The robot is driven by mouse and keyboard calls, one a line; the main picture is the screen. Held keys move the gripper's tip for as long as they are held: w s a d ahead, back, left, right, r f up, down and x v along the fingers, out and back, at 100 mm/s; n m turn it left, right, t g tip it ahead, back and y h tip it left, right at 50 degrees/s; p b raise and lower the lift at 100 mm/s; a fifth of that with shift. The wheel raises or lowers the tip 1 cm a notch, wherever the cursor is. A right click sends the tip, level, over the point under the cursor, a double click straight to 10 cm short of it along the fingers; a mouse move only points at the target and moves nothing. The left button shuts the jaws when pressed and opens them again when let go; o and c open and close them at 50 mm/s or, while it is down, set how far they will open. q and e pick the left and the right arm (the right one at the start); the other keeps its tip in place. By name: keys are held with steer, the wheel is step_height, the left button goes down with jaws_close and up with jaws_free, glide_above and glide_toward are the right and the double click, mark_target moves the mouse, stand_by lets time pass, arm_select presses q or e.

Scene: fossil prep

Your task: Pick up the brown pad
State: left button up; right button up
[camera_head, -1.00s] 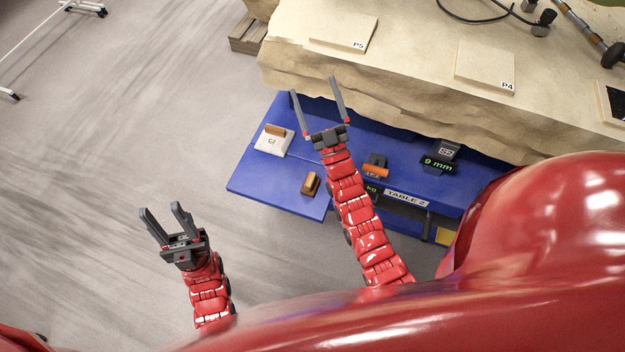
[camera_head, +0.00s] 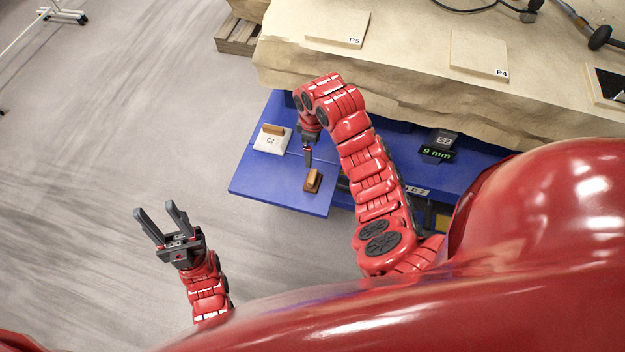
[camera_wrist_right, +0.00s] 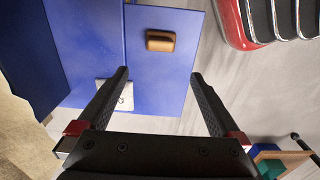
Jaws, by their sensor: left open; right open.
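The brown pad (camera_head: 313,181) is a small tan-and-dark-brown block lying alone on the front flap of the blue table (camera_head: 262,193). It also shows in the right wrist view (camera_wrist_right: 160,41), just beyond my fingertips and between their lines. My right gripper (camera_head: 307,157) points down just behind the pad in the head view. In the right wrist view the gripper (camera_wrist_right: 159,73) is open, with nothing between its fingers. My left gripper (camera_head: 156,207) is open and empty over the floor, left of the table.
A white block marked C2 (camera_head: 268,145) with an orange-brown piece (camera_head: 273,130) on it sits on the table's left part. A block marked S2 (camera_head: 444,140) and a 9 mm display (camera_head: 436,154) are to the right. A sand-coloured bench (camera_head: 410,60) rises behind.

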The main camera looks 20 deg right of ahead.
steer(key=f+b, duration=0.3)
steer(key=f, duration=0.1)
steer(key=f+b, duration=0.4)
steer(key=f, duration=0.1)
steer(key=shift+s+f, duration=0.2)
steer(key=shift+f, duration=0.9)
steer(key=shift+w+f+p, duration=0.2)
steer(key=shift+f+p, duration=0.85)
steer(key=shift+f, duration=2)
steer(key=shift+c, duration=0.2)
jaws_close()
